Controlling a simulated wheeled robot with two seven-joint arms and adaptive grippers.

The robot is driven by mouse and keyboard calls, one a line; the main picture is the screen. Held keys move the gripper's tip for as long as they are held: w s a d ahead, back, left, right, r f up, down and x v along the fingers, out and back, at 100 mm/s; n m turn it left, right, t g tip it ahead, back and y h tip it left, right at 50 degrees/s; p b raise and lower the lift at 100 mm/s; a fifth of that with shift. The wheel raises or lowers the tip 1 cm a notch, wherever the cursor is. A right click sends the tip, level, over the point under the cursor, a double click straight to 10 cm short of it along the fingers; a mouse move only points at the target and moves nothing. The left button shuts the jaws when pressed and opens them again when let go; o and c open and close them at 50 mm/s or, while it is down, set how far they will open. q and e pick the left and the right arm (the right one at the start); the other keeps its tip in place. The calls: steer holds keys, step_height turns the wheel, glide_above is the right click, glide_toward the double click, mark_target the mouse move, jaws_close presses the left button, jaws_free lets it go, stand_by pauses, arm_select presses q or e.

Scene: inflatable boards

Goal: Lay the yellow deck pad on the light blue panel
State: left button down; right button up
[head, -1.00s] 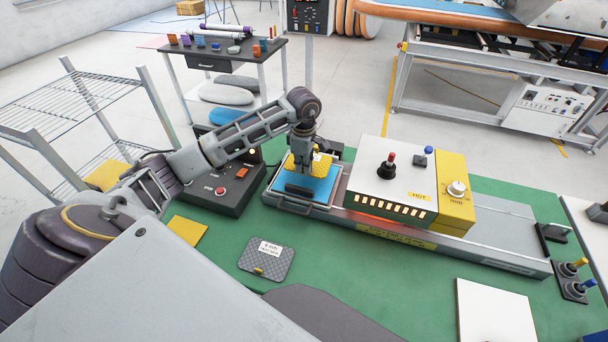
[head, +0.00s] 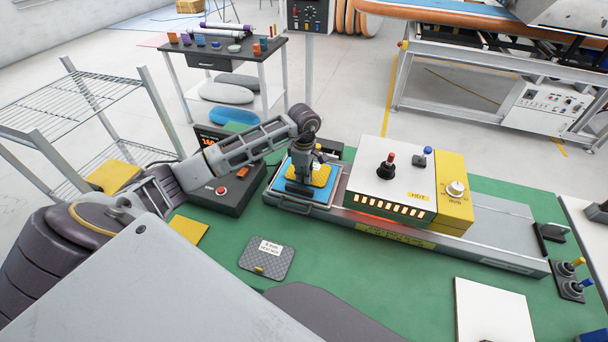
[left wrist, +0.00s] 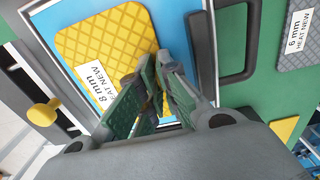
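The light blue panel (head: 291,199) lies in a metal tray at the left end of a long grey rail. The yellow deck pad (head: 321,175) is over the panel, nearly flat; I cannot tell whether it rests fully on it. In the left wrist view the pad (left wrist: 100,45) is square, grid-patterned and has a white 8 mm label, with blue panel (left wrist: 205,50) around it. My left gripper (head: 300,180) points down over the panel. Its green-lined fingers (left wrist: 157,75) are close together at the pad's edge, apparently pinching it, and hide that corner. My right gripper is not in view.
A heater box (head: 395,180) marked HOT stands on the rail just right of the panel. A control box (head: 228,190) stands left. A grey 6 mm pad (head: 267,258) and a yellow piece (head: 187,230) lie on the green table. A tray handle (head: 294,207) sticks out in front.

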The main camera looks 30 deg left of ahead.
arm_select(q)
steer(key=shift+f, duration=0.15)
steer(key=c, duration=1.6)
jaws_free()
steer(key=shift+c, duration=0.2)
steer(key=shift+r, duration=0.3)
step_height(320, 180, up, 12)
steer(key=b, duration=0.2)
steer(key=shift+f, duration=0.15)
